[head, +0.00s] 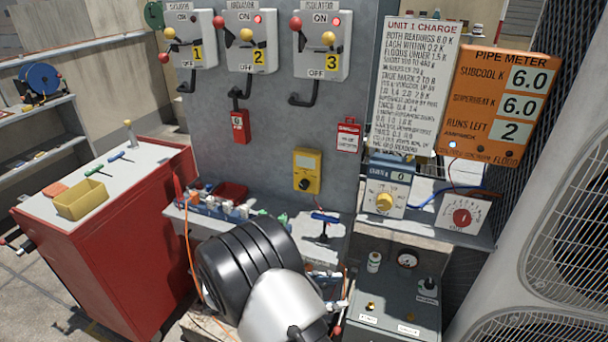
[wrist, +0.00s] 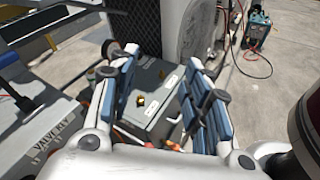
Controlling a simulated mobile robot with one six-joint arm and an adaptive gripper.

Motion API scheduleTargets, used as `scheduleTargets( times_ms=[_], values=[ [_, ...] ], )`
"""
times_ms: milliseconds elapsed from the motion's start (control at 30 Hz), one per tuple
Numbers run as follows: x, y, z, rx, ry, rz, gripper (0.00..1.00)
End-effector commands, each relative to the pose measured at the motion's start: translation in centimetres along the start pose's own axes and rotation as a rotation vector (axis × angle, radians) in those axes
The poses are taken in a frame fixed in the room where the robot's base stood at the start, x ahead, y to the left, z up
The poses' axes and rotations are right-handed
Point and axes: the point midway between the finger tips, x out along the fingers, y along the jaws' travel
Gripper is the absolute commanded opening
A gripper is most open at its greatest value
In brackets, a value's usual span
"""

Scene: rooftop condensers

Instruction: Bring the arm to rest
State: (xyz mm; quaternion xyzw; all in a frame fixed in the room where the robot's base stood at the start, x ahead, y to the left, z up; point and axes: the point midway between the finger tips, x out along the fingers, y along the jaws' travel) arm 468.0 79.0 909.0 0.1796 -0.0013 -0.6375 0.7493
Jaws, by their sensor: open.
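My gripper (wrist: 160,62) shows in the wrist view with its two blue-padded fingers spread wide apart. It is open, and nothing is between the fingers. Beyond them lies a grey box (wrist: 150,95) with small brass-coloured fittings on top. In the head view my black and silver arm reaches up from the bottom middle, in front of the bench. The fingers cannot be made out there. The orange pipe meter (head: 503,105) reads subcool 6.0, superheat 6.0 and runs left 2.
A grey panel carries three isolators (head: 252,42) and a yellow meter (head: 307,170). A red cabinet (head: 118,260) stands left, a condenser (head: 530,230) right. A dial box (head: 385,196) sits on the shelf. In the wrist view, open floor (wrist: 270,95) lies to the right.

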Motion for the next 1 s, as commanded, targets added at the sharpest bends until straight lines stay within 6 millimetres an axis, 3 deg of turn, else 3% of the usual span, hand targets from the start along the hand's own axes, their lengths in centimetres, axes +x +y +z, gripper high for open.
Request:
scheduleTargets(
  times_ms=[33,200,500,700,1000],
  values=[
    [0.7,0.0,2.6,0.057,0.048,-0.070,0.44],
    [2.5,-1.8,9.0,0.231,0.203,-0.284,0.44],
    [3.4,-7.4,17.9,0.597,0.480,-0.609,0.44],
    [2.6,-11.5,21.9,0.877,0.666,-0.780,0.44],
    [0.2,-16.1,25.2,1.312,0.927,-0.951,0.44]
  ],
)
